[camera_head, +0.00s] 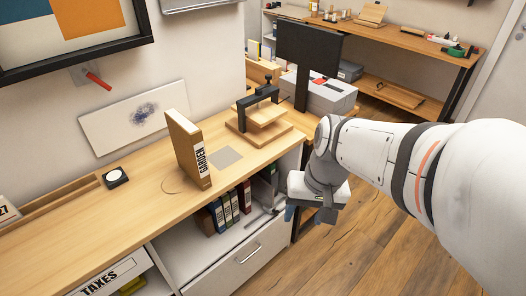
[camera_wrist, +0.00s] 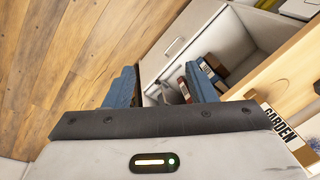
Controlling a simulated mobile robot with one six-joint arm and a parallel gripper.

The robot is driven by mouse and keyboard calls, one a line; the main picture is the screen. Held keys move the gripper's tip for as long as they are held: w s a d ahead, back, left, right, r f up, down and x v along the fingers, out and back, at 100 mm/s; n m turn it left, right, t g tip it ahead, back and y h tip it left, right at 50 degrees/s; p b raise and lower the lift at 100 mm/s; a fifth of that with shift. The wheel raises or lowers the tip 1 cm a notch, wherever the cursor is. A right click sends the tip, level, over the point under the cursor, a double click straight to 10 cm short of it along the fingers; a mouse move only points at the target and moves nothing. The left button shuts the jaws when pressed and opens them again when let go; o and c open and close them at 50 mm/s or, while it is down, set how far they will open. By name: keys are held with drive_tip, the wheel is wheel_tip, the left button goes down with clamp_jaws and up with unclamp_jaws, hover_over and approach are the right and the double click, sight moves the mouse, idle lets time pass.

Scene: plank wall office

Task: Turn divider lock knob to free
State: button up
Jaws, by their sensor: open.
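My gripper (camera_head: 309,214) hangs beside the right end of the desk, close to the open shelf bay (camera_head: 175,244). In the wrist view its blue fingers (camera_wrist: 163,88) are apart with nothing held between them. Several binders (camera_head: 224,208) stand in the bay, dark blue, green and red. A grey part (camera_head: 262,222) lies low in the bay to their right; it may belong to a divider, but it is too small to tell. Grey parts also show between the fingers in the wrist view (camera_wrist: 172,94). I cannot clearly make out the lock knob or its setting.
A "GARDEN" binder (camera_head: 188,150) stands on the desktop (camera_head: 135,205), near a wooden press-like stand (camera_head: 262,118) and a black-and-white round device (camera_head: 115,177). A red lever (camera_head: 98,80) sits on the wall. A drawer (camera_head: 240,268) is below the bay. Wood floor at right is clear.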

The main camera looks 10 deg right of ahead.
drive_tip(key=w+a+f+m+y+b, duration=0.3)
drive_tip(key=w+f+m+y+b, duration=0.4)
drive_tip(key=f, duration=0.5)
drive_tip(key=w+a+f+m+y+b, duration=0.3)
drive_tip(key=w+f+m+y+b, duration=0.25)
drive_tip(key=w+f, duration=0.55)
drive_tip(key=m+t+h+b, duration=0.4)
drive_tip(key=m+t+b, duration=0.7)
drive_tip(key=m+t, duration=0.35)
approach(277, 214)
drive_tip(key=shift+g, duration=0.45)
drive_tip(key=x, duration=0.8)
drive_tip(key=shift+w+d, duration=0.15)
drive_tip(key=shift+w, duration=0.2)
drive_tip(key=shift+c, duration=0.3)
